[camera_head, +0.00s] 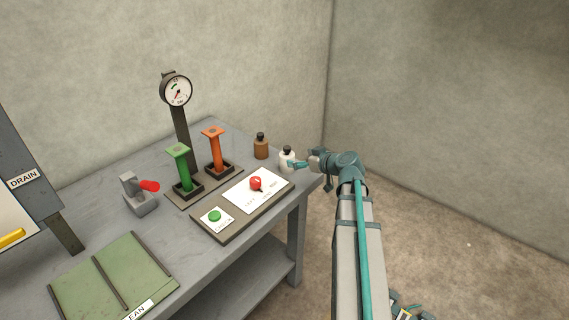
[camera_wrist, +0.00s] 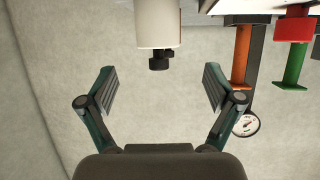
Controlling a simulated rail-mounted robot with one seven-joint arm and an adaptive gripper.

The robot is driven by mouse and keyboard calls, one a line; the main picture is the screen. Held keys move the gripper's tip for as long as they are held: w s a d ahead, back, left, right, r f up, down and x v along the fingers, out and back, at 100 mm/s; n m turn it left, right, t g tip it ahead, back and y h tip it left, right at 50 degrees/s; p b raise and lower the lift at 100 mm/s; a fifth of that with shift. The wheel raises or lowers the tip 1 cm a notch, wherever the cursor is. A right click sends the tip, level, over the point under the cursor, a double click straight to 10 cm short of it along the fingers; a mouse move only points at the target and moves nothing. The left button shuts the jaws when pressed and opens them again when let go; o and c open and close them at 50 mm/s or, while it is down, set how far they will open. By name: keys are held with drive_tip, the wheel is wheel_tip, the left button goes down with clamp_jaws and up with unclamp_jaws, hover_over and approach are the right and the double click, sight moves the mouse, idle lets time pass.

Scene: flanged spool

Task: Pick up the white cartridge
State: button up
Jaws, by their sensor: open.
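The white cartridge (camera_head: 286,160), a small white bottle shape with a black cap, stands upright near the right end of the grey table (camera_head: 90,228). My gripper (camera_head: 301,164) is just to its right in the head view, with one finger close to the cartridge or overlapping it; contact cannot be told. In the wrist view the picture is upside down, and the white cartridge (camera_wrist: 156,22) hangs from the top edge, cap lowest. My gripper (camera_wrist: 160,88) is open and empty there, its two fingers spread to either side of the cartridge's line. The cartridge's far end is cut off.
A brown bottle (camera_head: 261,147) stands left of the cartridge. Orange (camera_head: 215,150) and green (camera_head: 181,168) spools, a gauge (camera_head: 176,90), a button panel (camera_head: 212,229) and a red-handled lever (camera_head: 140,195) are further left. Open floor lies right of the table.

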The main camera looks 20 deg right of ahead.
sight(289, 155)
drive_tip(key=p+x, duration=0.1)
drive_tip(key=x, duration=0.2)
drive_tip(key=p+x, duration=0.1)
drive_tip(key=x, duration=0.3)
drive_tip(key=shift+w+d+f, duration=0.1)
drive_tip(key=shift+w+d, duration=0.05)
drive_tip(key=shift+w, duration=0.15)
drive_tip(key=shift+w+f, duration=0.3)
drive_tip(key=shift+w, duration=0.1)
drive_tip(key=c, duration=1.3)
